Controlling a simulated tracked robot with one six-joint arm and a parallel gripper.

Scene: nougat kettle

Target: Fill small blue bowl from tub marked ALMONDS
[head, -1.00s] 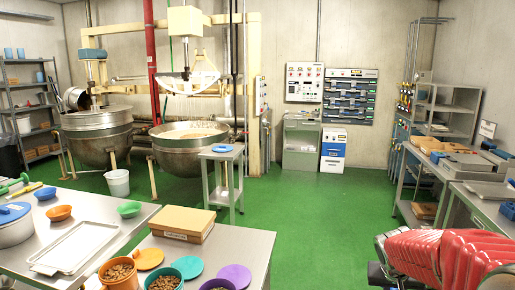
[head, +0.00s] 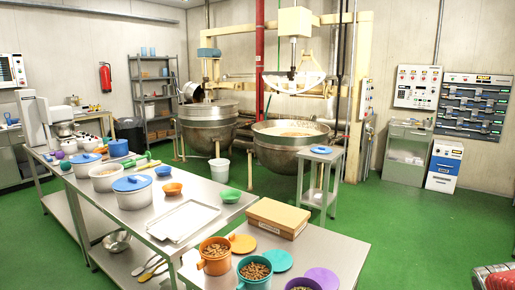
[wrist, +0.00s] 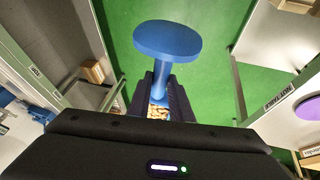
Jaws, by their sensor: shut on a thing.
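In the wrist view my gripper (wrist: 160,88) is shut on a blue utensil (wrist: 166,40) with a round flat end and a narrow neck. Tan nut-like pieces show between the jaws; whether the utensil holds them is unclear. In the head view a small blue bowl (head: 163,171) sits on the left table behind an orange bowl (head: 172,188). Open tubs of brown nuts stand on the front table: orange (head: 215,262), teal (head: 254,274) and purple (head: 303,284). I cannot read ALMONDS on any tub. My gripper is outside the head view.
A metal tray (head: 184,222), a green bowl (head: 231,196) and a blue-lidded tub (head: 132,196) stand on the left table. A cardboard box (head: 278,218) and loose lids are on the front table.

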